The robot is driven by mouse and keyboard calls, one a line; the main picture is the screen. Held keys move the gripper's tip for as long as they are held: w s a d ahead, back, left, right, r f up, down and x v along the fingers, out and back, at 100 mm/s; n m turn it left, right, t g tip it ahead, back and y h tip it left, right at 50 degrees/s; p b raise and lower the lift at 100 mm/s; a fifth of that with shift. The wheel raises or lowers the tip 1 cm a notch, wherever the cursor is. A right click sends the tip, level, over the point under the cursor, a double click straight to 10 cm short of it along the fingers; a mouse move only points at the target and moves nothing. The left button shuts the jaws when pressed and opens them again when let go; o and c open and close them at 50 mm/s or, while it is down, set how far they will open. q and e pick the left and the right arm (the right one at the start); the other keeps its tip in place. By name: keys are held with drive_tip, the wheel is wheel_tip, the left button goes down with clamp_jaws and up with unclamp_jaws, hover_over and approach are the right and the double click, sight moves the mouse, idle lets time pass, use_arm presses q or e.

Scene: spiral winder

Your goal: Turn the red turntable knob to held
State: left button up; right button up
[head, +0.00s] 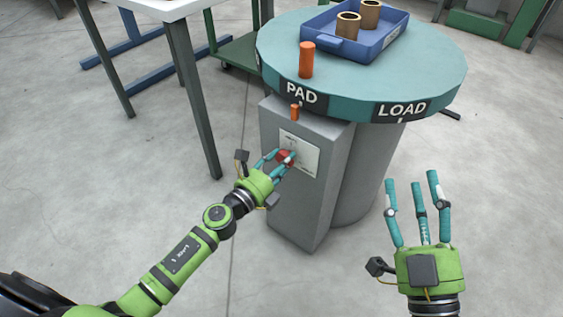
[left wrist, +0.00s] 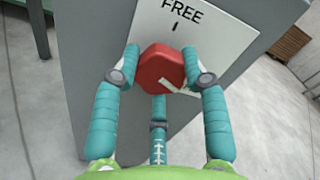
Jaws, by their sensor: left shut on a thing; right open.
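The red turntable knob (head: 285,157) sits on a white label plate on the front of a grey pedestal box (head: 290,213). My left gripper (head: 278,160) is shut on the knob, with its teal fingers around it. In the left wrist view the red knob (left wrist: 160,69) lies between the fingers, and "FREE" with a short tick reads above it on the plate (left wrist: 217,34). A pale pointer mark on the knob faces lower right. Any other label is hidden. My right gripper (head: 417,205) is open and empty at the lower right.
The teal turntable (head: 440,65), marked PAD and LOAD, stands above the box. It carries an orange peg (head: 307,60) and a blue tray (head: 385,40) with two brown rolls. A white table (head: 160,8) stands at upper left.

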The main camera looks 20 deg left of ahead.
use_arm(q)
drive_tip(key=shift+w+a+r+m, duration=0.1)
drive_tip(key=shift+a+r+m, duration=0.1)
drive_tip(key=shift+m, duration=0.6)
use_arm(e)
drive_tip(key=shift+s+a+r+t+y, duration=0.15)
drive_tip(key=shift+s+r+t+y, duration=0.15)
drive_tip(key=shift+r, duration=0.25)
use_arm(q)
drive_tip(key=o, duration=1.1)
drive_tip(key=shift+o, duration=0.2)
drive_tip(key=shift+d+f, duration=0.1)
drive_tip(key=v, duration=1.2)
